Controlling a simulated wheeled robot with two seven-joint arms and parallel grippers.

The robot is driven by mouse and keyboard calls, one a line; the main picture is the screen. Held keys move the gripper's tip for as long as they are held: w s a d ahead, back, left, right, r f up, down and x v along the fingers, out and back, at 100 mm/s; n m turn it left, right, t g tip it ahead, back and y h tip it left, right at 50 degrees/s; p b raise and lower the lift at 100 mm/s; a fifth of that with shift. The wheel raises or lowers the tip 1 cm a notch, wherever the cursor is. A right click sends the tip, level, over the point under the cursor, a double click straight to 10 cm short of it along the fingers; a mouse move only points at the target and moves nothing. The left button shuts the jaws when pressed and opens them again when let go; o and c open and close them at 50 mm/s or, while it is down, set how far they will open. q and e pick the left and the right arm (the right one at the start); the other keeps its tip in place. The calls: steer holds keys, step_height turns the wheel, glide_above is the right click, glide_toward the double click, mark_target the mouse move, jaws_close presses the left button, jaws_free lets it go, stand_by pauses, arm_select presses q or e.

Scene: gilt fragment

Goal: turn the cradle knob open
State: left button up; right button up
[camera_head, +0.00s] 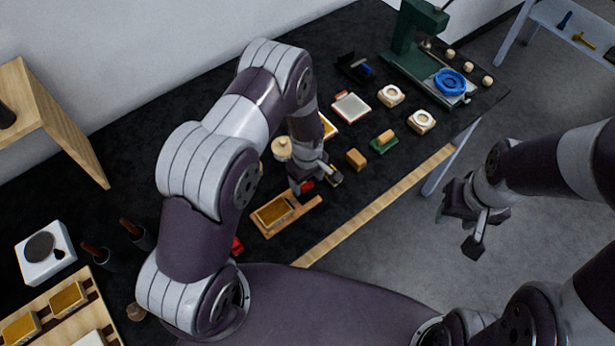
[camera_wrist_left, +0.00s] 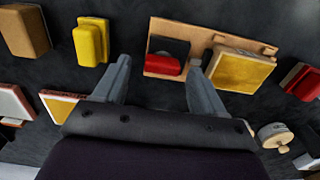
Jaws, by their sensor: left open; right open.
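The wooden cradle (camera_head: 268,232) lies on the dark bench and holds a gold-faced block (camera_head: 273,211). It also shows in the left wrist view (camera_wrist_left: 212,40), with the gold-faced block (camera_wrist_left: 240,72) at its right end. The red knob (camera_wrist_left: 168,65) sits at the cradle's other end, beside a dark recess; in the head view the knob (camera_head: 307,186) is partly hidden by my left gripper. My left gripper (camera_head: 315,184) is open above that end, its fingers either side of the knob in the wrist view; contact cannot be told. My right gripper (camera_head: 470,228) is open and empty, off the bench's front.
A yellow block (camera_wrist_left: 91,42) and a tan block (camera_wrist_left: 25,32) lie left of the cradle in the wrist view. A red block (camera_wrist_left: 300,79) lies to its right. A green press (camera_head: 415,45) stands at the bench's far end. A wooden shelf (camera_head: 60,120) stands left.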

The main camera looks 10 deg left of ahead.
arm_select(q)
steer(key=shift+s+f, duration=0.25)
steer(key=shift+s, duration=0.1)
steer(key=shift+w+f, duration=0.1)
steer(key=shift+w, duration=0.15)
steer(key=shift+c, duration=1.2)
steer(key=c, duration=0.8)
arm_select(e)
steer(key=shift+s+r, duration=0.15)
steer(key=shift+s, duration=0.05)
